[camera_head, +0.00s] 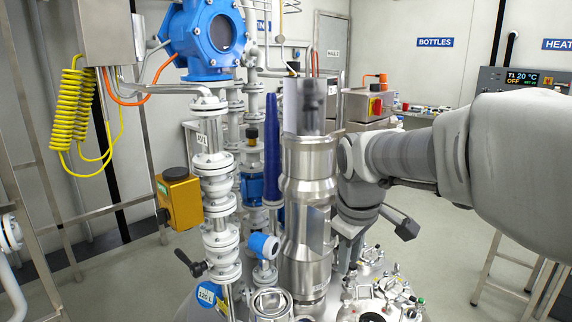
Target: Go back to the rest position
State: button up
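My grey arm (510,150) enters from the right edge and reaches left to the middle of the view. Its far end (358,195) bends down just right of a tall steel column (308,175), close beside it; contact cannot be told. A small black part (405,228) juts out to the right there. My gripper's fingers cannot be made out clearly among the steel fittings and pipework below this end, so I cannot tell whether they are open or shut. No held object can be made out.
The reactor lid (385,300) with several fittings lies below. White flanged pipes (215,180), a blue round housing (208,35) and a yellow box (180,198) stand left. A control panel (525,82) is behind my arm. Open floor (445,255) shows at right.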

jog(key=s+d+r+m+t+p, duration=0.1)
jog(key=s+m, duration=0.3)
jog(key=s, duration=0.5)
jog(key=s+d+r+m+t+p, duration=0.1)
jog(key=s+m, duration=0.3)
jog(key=s, duration=0.5)
jog(key=shift+s+d+r+m+y+p, duration=0.15)
jog(key=shift+r+m+y+p, duration=0.15)
jog(key=shift+r+p, duration=0.6)
